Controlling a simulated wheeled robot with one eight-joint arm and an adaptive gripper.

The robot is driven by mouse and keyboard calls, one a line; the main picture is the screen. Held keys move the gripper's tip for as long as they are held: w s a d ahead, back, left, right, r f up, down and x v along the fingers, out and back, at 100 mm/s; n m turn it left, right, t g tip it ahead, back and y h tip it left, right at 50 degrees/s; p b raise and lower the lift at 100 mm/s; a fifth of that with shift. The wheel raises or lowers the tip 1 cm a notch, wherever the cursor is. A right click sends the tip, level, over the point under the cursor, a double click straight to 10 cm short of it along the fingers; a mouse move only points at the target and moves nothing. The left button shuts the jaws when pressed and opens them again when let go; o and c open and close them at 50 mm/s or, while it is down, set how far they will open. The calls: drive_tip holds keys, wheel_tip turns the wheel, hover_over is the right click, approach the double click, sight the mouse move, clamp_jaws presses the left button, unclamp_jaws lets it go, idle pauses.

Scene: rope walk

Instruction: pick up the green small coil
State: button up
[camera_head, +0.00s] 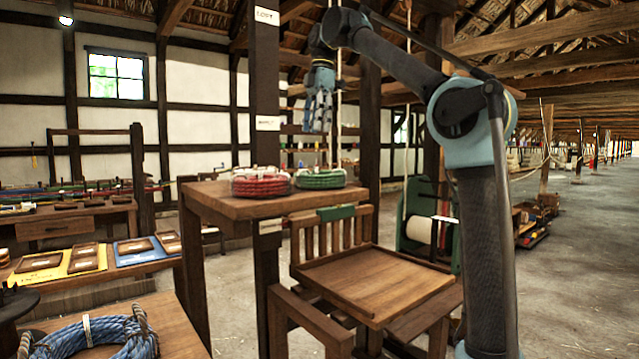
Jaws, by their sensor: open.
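The green small coil (320,178) lies flat on the right end of a small raised wooden table (232,204). A red coil (260,183) of similar size lies just left of it, close beside it. My gripper (319,125) hangs above the green coil, pointing down, with a clear gap between its fingertips and the coil. It is open and nothing shows between the fingers. My arm reaches in from the right, and the coil's top and front are not covered by it.
A dark post (265,110) stands close behind the table. A slatted wooden chair (375,282) stands in front to the right. A large blue rope coil (95,338) lies on a table at lower left. Open floor (580,270) stretches to the right.

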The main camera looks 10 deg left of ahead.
drive_tip(key=f, duration=0.9)
drive_tip(key=s+a+f, duration=0.1)
drive_tip(key=f, duration=0.4)
drive_tip(key=shift+a+f, duration=0.1)
drive_tip(key=shift+f, duration=0.15)
drive_tip(key=shift+c, duration=0.5)
clamp_jaws()
